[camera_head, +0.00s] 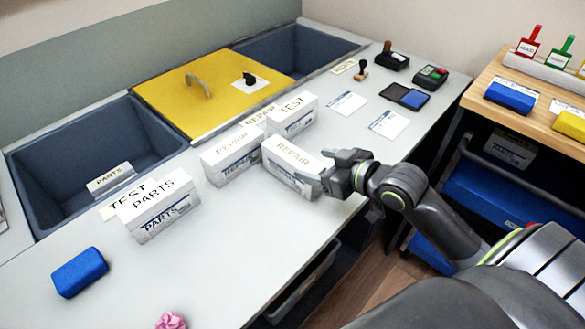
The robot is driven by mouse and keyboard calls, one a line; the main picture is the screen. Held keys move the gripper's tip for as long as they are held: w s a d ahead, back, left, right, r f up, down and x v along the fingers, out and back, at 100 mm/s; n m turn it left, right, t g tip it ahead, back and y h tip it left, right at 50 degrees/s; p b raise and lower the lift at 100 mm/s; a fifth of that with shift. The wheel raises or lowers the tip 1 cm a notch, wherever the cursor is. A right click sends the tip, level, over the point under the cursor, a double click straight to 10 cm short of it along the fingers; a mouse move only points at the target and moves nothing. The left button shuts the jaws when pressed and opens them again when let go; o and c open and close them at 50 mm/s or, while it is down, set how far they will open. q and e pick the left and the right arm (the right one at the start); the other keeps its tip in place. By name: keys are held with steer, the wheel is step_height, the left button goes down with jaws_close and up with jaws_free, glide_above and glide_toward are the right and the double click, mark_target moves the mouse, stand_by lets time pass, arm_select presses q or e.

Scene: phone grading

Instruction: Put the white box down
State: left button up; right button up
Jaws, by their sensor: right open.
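A white box marked REPAIR (288,158) stands upright on the light grey worktop, near its right-hand edge. My right gripper (329,170) is open at the right end of this box, with its fingers close around or against that end. I cannot tell whether they touch it. Other white boxes stand close by: another REPAIR box (230,160) to the left, a TEST box (293,114) behind, and a PARTS box (160,208) further left. My left gripper is not in view.
A dark blue bin (150,128) holds a PARTS box (111,180); a yellow lid (170,95) sits beside it. A blue block (80,272) and pink crumpled item (171,321) lie at front. Stamps and an ink pad (405,96) stand at back right. The front middle worktop is clear.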

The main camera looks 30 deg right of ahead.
mark_target(297, 157)
steer(key=shift+a+r+x, duration=0.1)
steer(key=shift+r+x, duration=0.1)
steer(key=shift+x, duration=1.2)
steer(key=shift+a+r+x, duration=0.1)
steer(key=shift+r+x, duration=0.05)
steer(key=shift+x, duration=1.2)
steer(key=shift+r, duration=0.1)
steer(key=c, duration=1.3)
steer(key=shift+o, duration=0.2)
